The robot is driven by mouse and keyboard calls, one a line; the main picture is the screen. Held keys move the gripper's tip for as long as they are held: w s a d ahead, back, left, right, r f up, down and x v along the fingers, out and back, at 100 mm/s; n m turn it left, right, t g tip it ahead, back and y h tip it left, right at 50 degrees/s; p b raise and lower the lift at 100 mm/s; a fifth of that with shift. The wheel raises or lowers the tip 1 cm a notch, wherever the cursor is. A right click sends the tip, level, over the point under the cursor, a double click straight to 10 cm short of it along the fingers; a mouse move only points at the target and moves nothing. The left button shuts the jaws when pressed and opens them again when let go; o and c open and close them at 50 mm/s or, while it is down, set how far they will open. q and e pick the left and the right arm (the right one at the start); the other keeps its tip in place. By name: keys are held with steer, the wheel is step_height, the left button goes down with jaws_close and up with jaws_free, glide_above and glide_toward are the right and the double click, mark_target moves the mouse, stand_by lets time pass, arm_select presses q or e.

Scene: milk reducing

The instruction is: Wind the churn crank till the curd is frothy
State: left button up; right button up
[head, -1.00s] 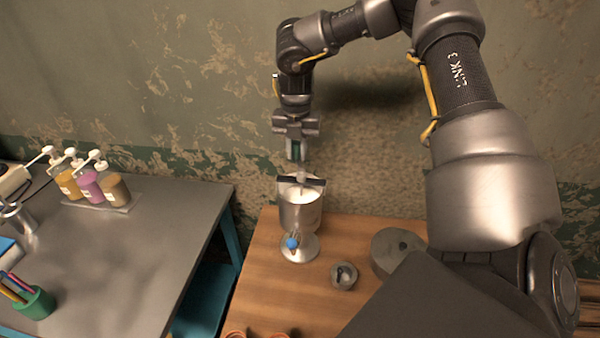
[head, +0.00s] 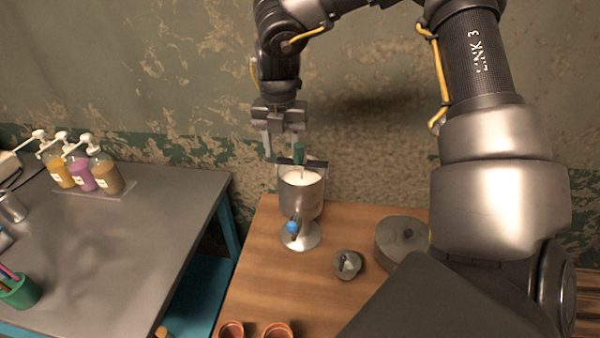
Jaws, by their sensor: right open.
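The churn (head: 313,202) is a metal cup on a round foot, standing upright on the wooden table, with a blue knob (head: 291,227) low on its front. White curd (head: 300,178) fills it near the rim; its froth is too small to judge. A dark bar crosses the top, and the green crank handle (head: 299,152) stands up from it. My right gripper (head: 282,146) is open and empty, just above and left of the handle. Its right finger is near the handle; whether they touch I cannot tell. My left gripper is not in view.
A small grey lid-like piece (head: 347,265) and a larger grey round block (head: 402,243) lie right of the churn. Terracotta pots (head: 277,330) stand at the front edge. A metal table (head: 130,225) with pump bottles (head: 82,176) is at left, across a gap.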

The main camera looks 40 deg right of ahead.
steer(key=shift+d+r, duration=0.1)
stand_by(0.5)
step_height(320, 180, up, 9)
steer(key=p, duration=0.5)
steer(key=shift+p, duration=0.4)
